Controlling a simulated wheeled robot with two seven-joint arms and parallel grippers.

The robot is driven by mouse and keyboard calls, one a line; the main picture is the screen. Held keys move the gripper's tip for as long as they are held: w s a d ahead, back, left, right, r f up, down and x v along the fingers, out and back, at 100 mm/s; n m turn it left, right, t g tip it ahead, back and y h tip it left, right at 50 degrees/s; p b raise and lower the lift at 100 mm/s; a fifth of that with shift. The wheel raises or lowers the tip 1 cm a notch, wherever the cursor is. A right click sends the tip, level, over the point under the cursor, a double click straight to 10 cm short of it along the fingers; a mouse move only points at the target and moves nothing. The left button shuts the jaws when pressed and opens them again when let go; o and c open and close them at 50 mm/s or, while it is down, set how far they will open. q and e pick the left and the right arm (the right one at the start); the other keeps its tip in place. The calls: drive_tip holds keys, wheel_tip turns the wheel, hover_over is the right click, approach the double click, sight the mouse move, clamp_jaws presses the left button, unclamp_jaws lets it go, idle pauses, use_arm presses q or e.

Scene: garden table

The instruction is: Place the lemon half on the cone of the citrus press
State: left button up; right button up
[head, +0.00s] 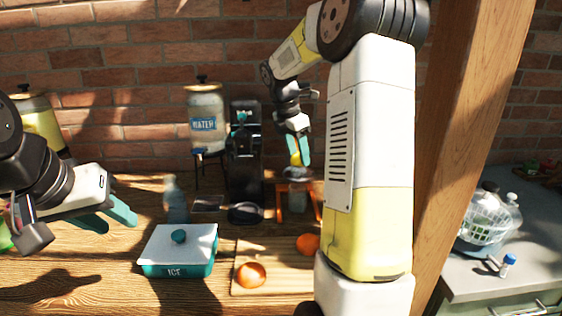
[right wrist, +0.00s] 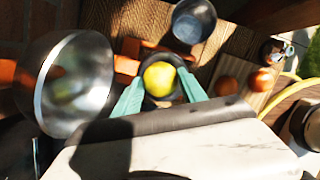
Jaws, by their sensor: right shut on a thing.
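A yellow lemon half (head: 296,158) is between the teal fingertips of my right gripper (head: 299,150). In the right wrist view the lemon half (right wrist: 159,78) sits between the fingers of the right gripper (right wrist: 159,92), which is shut on it. Below it is a dark round bowl (head: 298,174) over an orange stand (head: 282,196) with a glass-like vessel; whether they touch is unclear. A tall black device (head: 245,150) stands to the left. I cannot tell which part is the press, and no cone shows clearly. My left gripper (head: 108,216) is open and empty at the left.
A white-lidded ICE box (head: 180,243) stands in front, beside a board (head: 275,288) with two orange fruits (head: 251,274). A WATER jar (head: 206,118) stands at the back. A shiny metal bowl (right wrist: 75,85) is close left in the wrist view. A wooden post (head: 470,130) rises at right.

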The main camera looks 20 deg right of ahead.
drive_tip(key=shift+a+f, duration=0.1)
drive_tip(key=shift+f, duration=1.2)
drive_tip(key=shift+f, duration=0.15)
drive_tip(key=o, duration=1.4)
drive_tip(key=shift+c, duration=0.2)
